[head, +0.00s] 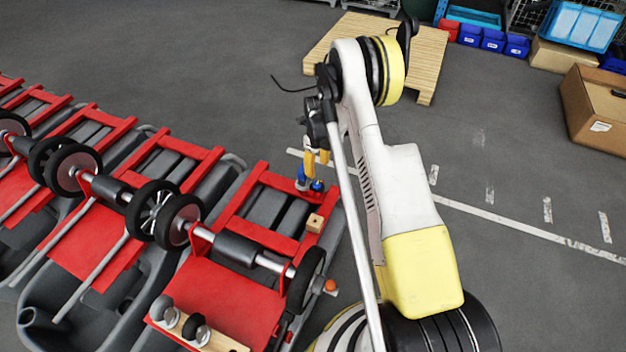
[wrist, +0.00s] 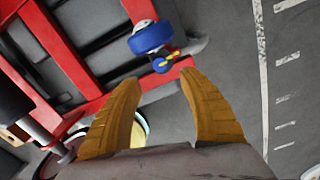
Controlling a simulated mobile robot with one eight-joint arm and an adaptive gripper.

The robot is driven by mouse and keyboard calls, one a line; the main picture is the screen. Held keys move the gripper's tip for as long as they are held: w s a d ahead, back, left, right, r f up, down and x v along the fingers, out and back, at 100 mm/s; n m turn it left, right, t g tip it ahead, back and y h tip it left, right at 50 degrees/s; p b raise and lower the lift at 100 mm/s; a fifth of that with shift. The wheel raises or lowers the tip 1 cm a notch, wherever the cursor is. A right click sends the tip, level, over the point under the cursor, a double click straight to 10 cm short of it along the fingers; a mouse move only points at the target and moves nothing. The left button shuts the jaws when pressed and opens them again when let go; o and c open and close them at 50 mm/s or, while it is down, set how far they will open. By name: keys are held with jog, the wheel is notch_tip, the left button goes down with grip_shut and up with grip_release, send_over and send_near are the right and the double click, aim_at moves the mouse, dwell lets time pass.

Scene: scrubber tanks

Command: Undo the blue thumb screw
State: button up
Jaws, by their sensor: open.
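A small round blue piece with yellow parts on it, which looks like the blue thumb screw (wrist: 161,65), sits just beyond my fingertips in the wrist view. It also shows as a small blue spot (head: 318,186) below my gripper in the head view. A larger blue collar (wrist: 152,37) on a pale cylinder is close beside it, and it shows in the head view too (head: 302,172). My gripper (wrist: 161,80) is open and empty, its two yellow fingers apart with no contact visible. In the head view my gripper (head: 317,157) points down over the red frame's far corner.
Red frames (head: 262,232) on grey tanks with wheels and shafts fill the left. A small wooden block (head: 315,223) lies near the collar. A wooden strip with knobs (head: 210,338) is at the front. A pallet (head: 430,62) and cardboard box (head: 597,108) stand behind on open floor.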

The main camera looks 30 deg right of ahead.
aim_at(317, 184)
notch_tip(317, 184, down, 10)
jog(key=b, duration=0.3)
jog(key=shift+r+b, duration=0.2)
jog(key=shift+b, duration=0.1)
grip_shut()
